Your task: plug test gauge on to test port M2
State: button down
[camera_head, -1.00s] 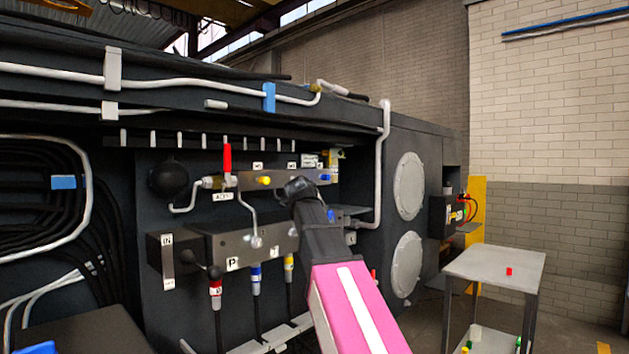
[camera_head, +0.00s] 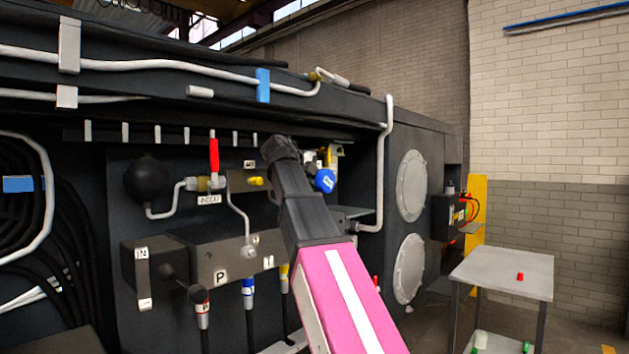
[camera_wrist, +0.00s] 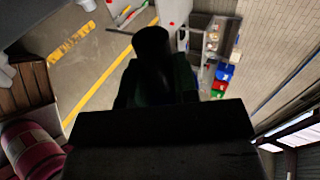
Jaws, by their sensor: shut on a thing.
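My gripper (camera_head: 280,150) is shut and reaches up to the dark valve panel in the head view. A blue round piece with a pale mark (camera_head: 325,180), which looks like the test gauge, shows just right of the gripper; the grip itself is hidden. The grey port manifold (camera_head: 238,183) is partly covered by my gripper. Port M2 cannot be made out and may lie behind my gripper. In the wrist view, a dark rounded shape (camera_wrist: 152,45) sticks out beyond the black gripper body (camera_wrist: 155,135); its detail is lost in shadow.
A red-handled valve (camera_head: 214,158) and a black ball-shaped accumulator (camera_head: 146,180) stand left of the manifold. A lower block (camera_head: 220,262) carries hoses. A white pipe (camera_head: 385,170) runs down at right. A grey table (camera_head: 505,272) holds a small red piece.

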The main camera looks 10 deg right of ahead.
jog(key=shift+w+a, duration=0.85)
jog(key=shift+w, duration=0.25)
jog(key=shift+w+a, duration=0.65)
jog(key=shift+w, duration=0.25)
jog(key=shift+w+a, duration=0.75)
jog(key=shift+w, duration=0.3)
dwell(0.5)
jog(key=c, duration=0.8)
grip_release()
jog(key=shift+s, duration=0.1)
